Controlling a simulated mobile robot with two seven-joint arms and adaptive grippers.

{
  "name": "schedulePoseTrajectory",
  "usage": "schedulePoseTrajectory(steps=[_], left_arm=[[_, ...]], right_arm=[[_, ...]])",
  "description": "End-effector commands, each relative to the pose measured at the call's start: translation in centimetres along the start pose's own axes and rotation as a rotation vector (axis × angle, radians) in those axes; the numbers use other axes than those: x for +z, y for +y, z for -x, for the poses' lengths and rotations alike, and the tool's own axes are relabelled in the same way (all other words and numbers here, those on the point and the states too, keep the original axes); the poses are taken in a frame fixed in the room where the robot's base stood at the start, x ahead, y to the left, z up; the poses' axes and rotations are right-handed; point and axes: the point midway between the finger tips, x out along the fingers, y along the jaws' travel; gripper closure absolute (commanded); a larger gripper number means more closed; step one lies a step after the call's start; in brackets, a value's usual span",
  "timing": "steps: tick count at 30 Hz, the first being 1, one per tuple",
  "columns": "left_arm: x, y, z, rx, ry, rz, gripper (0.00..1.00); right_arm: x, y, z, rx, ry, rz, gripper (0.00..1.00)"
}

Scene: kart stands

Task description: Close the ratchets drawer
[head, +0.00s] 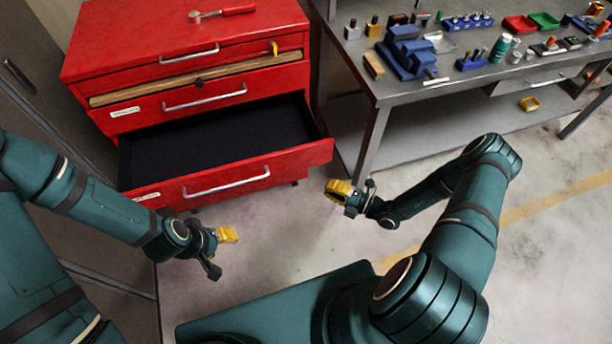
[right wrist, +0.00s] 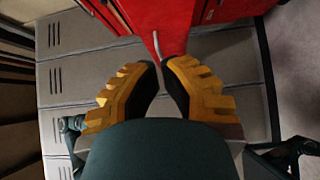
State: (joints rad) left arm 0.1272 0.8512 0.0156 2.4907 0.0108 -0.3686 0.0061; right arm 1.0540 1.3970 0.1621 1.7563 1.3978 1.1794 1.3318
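A red tool chest (head: 110,40) stands at the upper left. Its lowest visible drawer (head: 235,175) is pulled well out, showing an empty-looking black interior, a silver front handle and a small white label too small to read. The drawers above it look closed. My right gripper (head: 339,191) is just off the right front corner of the open drawer, apart from it. In the right wrist view its yellow fingers (right wrist: 161,78) have a narrow gap with nothing held; a silver handle (right wrist: 157,44) on red shows beyond. My left gripper (head: 227,235) is low in front of the drawer; its finger gap is unclear.
A red-handled tool (head: 222,12) lies on the chest top. A grey workbench (head: 440,95) with a blue vise (head: 405,52) and several small parts stands at the right. Grey cabinets (head: 50,110) flank the chest at left. Floor in front of the drawer is clear.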

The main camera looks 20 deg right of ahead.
Motion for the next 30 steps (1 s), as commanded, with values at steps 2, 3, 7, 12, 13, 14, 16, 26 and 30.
schedulePoseTrajectory(steps=[2, 3, 7, 12, 13, 14, 16, 26, 30], left_arm=[[0.0, 0.0, 0.0, 0.0, 0.001, 0.0, 0.48], [0.0, 0.0, 0.0, 0.0, 0.001, 0.0, 0.48], [-0.1, 0.0, 0.1, 0.0, 0.001, 0.0, 0.48], [-0.1, 0.0, 0.1, 0.0, 0.001, 0.0, 0.48], [-0.1, 0.0, 0.1, 0.0, 0.001, 0.0, 0.48], [-0.1, 0.0, 0.0, 0.0, 0.001, 0.0, 0.48], [0.0, 0.0, 0.0, 0.0, 0.001, 0.0, 0.48], [0.1, -0.1, -0.3, 0.0, -0.003, -0.001, 0.48], [0.1, -0.1, -0.3, 0.0, -0.003, -0.001, 0.48]], right_arm=[[-0.1, 0.1, -1.0, 0.002, 0.004, 0.001, 1.0], [-0.2, 0.1, -1.6, 0.002, 0.006, 0.001, 1.0], [-0.2, 0.1, -4.0, 0.001, 0.008, 0.003, 1.0], [-0.3, 0.0, -7.4, 0.0, 0.009, 0.004, 1.0], [-0.3, 0.0, -8.0, 0.0, 0.009, 0.005, 1.0], [-0.3, 0.0, -8.6, 0.0, 0.009, 0.005, 1.0], [-0.3, 0.0, -9.8, 0.0, 0.01, 0.004, 1.0], [2.4, 0.0, -12.2, -0.002, 0.008, 0.005, 1.0], [2.6, 0.1, -12.4, -0.002, 0.008, 0.005, 1.0]])
